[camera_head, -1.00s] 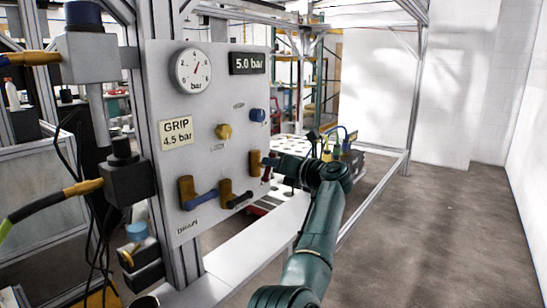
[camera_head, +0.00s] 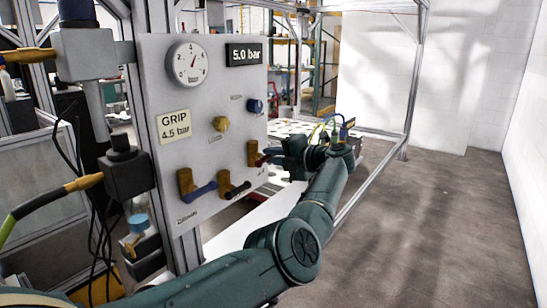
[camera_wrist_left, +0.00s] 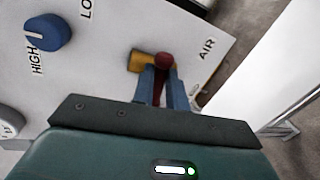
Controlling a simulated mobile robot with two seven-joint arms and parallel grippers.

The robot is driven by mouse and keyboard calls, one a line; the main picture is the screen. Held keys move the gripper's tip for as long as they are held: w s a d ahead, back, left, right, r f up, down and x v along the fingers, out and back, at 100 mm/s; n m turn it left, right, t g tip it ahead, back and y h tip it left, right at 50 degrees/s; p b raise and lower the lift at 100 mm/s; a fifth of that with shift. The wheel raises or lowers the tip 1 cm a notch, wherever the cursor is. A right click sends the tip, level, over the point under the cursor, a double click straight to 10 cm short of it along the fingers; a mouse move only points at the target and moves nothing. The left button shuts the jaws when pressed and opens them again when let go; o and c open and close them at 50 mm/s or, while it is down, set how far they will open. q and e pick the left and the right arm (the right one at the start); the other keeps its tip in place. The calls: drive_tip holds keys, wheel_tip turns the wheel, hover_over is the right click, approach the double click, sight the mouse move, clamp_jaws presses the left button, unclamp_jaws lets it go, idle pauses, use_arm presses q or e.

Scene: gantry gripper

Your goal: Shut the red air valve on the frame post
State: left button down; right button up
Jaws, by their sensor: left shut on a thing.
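The red air valve has a brass body (camera_head: 253,152) on the lower right of the grey panel (camera_head: 215,95) in the head view. Its red lever (camera_head: 262,159) points right, into my left gripper (camera_head: 272,156). In the left wrist view the red lever (camera_wrist_left: 163,61) sits between the two blue-grey fingers of my left gripper (camera_wrist_left: 163,80), beside the brass body (camera_wrist_left: 138,62) and near the label "AIR" (camera_wrist_left: 206,49). The left gripper is shut on the lever. In the head view the fingertips are small and partly hidden. My right gripper is not in view.
A blue-handled valve (camera_head: 199,192) and a black-handled valve (camera_head: 237,188) sit left of the red one. Above are a yellow knob (camera_head: 222,124), a blue knob (camera_head: 255,106) and a gauge (camera_head: 187,63). Open floor (camera_head: 430,220) lies to the right.

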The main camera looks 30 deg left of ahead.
use_arm(q)
drive_tip(key=shift+f+m+g+b, duration=0.4)
drive_tip(key=shift+m+g, duration=0.1)
drive_tip(key=shift+m, duration=0.2)
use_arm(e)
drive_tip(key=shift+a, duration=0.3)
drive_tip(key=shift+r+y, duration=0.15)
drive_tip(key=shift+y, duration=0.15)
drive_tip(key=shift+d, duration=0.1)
use_arm(q)
drive_tip(key=c, duration=1.6)
unclamp_jaws()
drive_tip(key=shift+o, duration=1)
drive_tip(key=shift+s+r, duration=0.1)
drive_tip(key=shift+r, duration=0.1)
drive_tip(key=shift+r, duration=0.1)
